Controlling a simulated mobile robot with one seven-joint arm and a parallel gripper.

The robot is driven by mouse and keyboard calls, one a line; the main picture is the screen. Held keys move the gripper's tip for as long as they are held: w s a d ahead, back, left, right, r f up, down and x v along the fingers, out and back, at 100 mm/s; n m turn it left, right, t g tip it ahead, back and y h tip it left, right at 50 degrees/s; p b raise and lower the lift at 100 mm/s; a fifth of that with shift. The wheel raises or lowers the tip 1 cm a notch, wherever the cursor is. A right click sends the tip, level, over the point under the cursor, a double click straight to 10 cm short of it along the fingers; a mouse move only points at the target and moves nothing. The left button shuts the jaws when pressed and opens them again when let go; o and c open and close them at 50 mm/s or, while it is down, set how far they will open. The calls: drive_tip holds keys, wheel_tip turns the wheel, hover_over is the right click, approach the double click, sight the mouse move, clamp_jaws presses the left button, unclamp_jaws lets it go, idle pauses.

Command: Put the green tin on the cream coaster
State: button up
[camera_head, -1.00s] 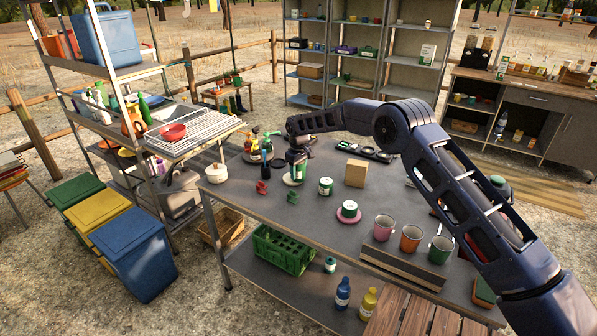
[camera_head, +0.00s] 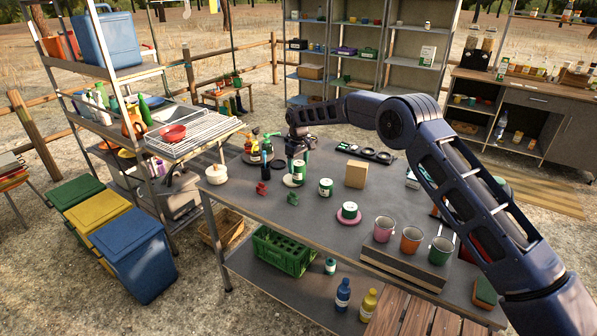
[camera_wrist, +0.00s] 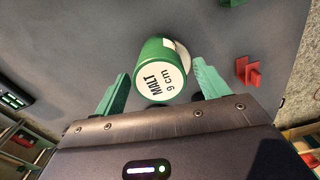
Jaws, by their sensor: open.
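The green tin (camera_head: 299,172) stands upright on the table, on the cream coaster (camera_head: 288,182), whose edge shows at its lower left. In the wrist view the green tin (camera_wrist: 150,55) shows its white lid marked "MALT 9 cm", and part of the cream coaster (camera_wrist: 184,52) shows beside its base. My gripper (camera_head: 297,153) is just above the tin. In the wrist view my gripper (camera_wrist: 162,86) has its fingers wide apart on either side of the lid, with gaps to both.
A second green-and-white tin (camera_head: 326,187) stands close by to the right. Another tin (camera_head: 349,209) sits on a pink coaster. A small red object (camera_head: 262,188) and a green one (camera_head: 293,198) lie in front. Bottles (camera_head: 267,150) stand behind left; a cardboard box (camera_head: 356,174) stands right.

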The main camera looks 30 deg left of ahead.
wheel_tip(320, 180, up, 8)
drive_tip(key=shift+f, duration=0.1)
idle(0.4)
